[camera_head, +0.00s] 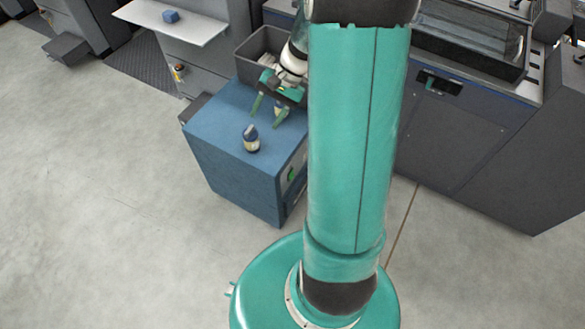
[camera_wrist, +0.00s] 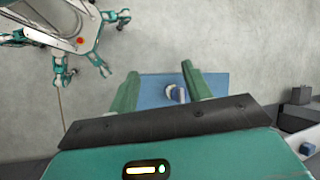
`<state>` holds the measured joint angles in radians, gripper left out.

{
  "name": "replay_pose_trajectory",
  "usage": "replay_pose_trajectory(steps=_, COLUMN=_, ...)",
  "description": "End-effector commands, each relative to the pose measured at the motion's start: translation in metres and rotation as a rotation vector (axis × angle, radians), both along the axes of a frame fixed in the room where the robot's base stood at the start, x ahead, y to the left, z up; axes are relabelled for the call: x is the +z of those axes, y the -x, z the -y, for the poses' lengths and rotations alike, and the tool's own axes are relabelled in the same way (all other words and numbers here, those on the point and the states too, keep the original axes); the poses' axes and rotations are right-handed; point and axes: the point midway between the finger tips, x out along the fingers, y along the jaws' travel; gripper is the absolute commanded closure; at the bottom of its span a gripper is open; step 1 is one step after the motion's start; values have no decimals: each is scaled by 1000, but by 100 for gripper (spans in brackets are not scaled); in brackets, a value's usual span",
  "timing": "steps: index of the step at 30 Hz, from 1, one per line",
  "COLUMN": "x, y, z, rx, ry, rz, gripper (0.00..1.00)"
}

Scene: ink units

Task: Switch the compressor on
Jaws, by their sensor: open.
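No part in view is clearly marked as the compressor. A blue cabinet (camera_head: 235,170) stands left of my arm and has a green mark or control (camera_head: 291,174) on its right side, too small to read. My gripper (camera_head: 268,112) is open, fingers pointing down over the cabinet top. The wrist view shows the green fingers (camera_wrist: 160,72) apart, with the blue top (camera_wrist: 150,84) beyond them.
A bottle with a dark blue cap (camera_head: 251,140) stands on the cabinet top. A grey bin (camera_head: 258,50) is behind. A white shelf (camera_head: 170,22) holds a blue block (camera_head: 171,16).

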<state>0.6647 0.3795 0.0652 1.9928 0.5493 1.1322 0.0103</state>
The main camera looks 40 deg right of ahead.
Motion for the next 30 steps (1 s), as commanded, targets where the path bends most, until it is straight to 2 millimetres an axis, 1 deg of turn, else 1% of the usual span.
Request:
replay_pose_trajectory(steps=1, x=-18, y=-1, z=13, rx=-49, ry=-48, rz=-24, gripper=51)
replay_pose_trajectory(steps=3, x=-38, y=-2, z=29, rx=-115, ry=-112, rz=-44, gripper=51)
replay_pose_trajectory(steps=8, x=-88, y=-1, z=63, rx=-265, ry=-262, rz=-82, gripper=51)
replay_pose_trajectory(steps=11, x=-120, y=3, z=82, rx=-363, ry=-358, rz=-98, gripper=51)
replay_pose_trajectory(steps=12, x=-134, y=6, z=90, rx=-402, ry=-396, rz=-102, gripper=51)
replay_pose_trajectory(steps=14, x=-154, y=10, z=101, rx=-461, ry=-455, rz=-107, gripper=51)
replay_pose_trajectory(steps=18, x=-202, y=25, z=124, rx=-603, ry=-591, rz=-111, gripper=51)
replay_pose_trajectory(steps=22, x=-247, y=41, z=141, rx=-737, ry=-718, rz=-105, gripper=51)
replay_pose_trajectory(steps=27, x=-306, y=67, z=155, rx=-914, ry=-885, rz=-80, gripper=51)
replay_pose_trajectory(steps=29, x=-327, y=77, z=158, rx=-978, ry=-943, rz=-68, gripper=51)
replay_pose_trajectory(steps=30, x=-341, y=84, z=159, rx=-1021, ry=-983, rz=-59, gripper=51)
